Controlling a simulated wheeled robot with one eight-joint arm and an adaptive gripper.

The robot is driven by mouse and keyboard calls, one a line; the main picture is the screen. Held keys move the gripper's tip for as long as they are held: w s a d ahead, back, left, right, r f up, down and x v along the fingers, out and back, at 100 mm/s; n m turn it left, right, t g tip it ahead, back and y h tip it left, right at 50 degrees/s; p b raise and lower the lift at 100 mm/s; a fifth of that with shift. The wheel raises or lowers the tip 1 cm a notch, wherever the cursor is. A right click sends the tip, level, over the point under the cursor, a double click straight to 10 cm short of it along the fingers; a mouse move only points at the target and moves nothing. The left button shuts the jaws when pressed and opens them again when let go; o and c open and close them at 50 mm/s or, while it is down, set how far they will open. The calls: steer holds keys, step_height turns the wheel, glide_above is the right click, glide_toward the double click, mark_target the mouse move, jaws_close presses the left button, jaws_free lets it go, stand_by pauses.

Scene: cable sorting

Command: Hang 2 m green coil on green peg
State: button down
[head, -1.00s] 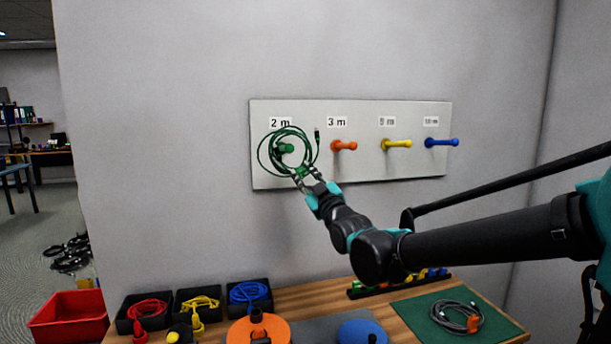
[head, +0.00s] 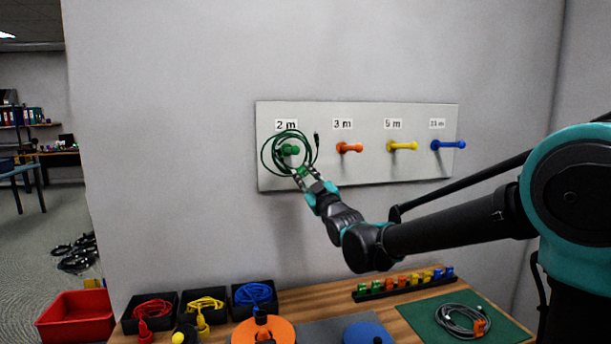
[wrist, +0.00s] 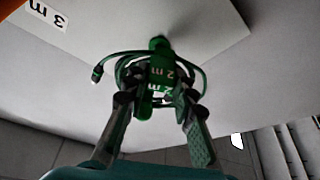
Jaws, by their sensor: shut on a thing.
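The green coil (head: 266,163) is at the board under the "2 m" label, its loops showing around the green peg (head: 290,150). The peg's knob shows in front of the middle of the coil. My gripper (head: 303,172) is below and slightly right of the peg, shut on the coil's lower part. In the wrist view my gripper (wrist: 158,92) has its fingers on either side of the coil's green "2 m" tag (wrist: 160,72). The coil (wrist: 118,68) spreads behind the tag, with a plug end at the left. Whether the loops rest on the peg cannot be told.
The white board (head: 350,178) also carries an orange peg (head: 349,148), a yellow peg (head: 402,146) and a blue peg (head: 449,145) to the right. Below, the wooden table (head: 318,295) holds cable bins, discs and a grey coil (head: 460,318) on a green mat.

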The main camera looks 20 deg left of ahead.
steer(key=shift+w+a+f, duration=0.15)
steer(key=shift+w+a, duration=0.3)
steer(key=shift+w, duration=0.3)
steer(key=shift+w+a+f, duration=0.1)
steer(key=shift+w+a, duration=0.35)
steer(key=shift+w, duration=0.35)
steer(key=shift+w+a+f, duration=0.15)
steer(key=shift+w+a, duration=0.3)
steer(key=shift+w, duration=0.3)
steer(key=shift+w+a+f, duration=0.15)
steer(key=shift+w+f, duration=0.05)
steer(key=shift+f, duration=0.75)
steer(key=c, duration=1.2)
jaws_free()
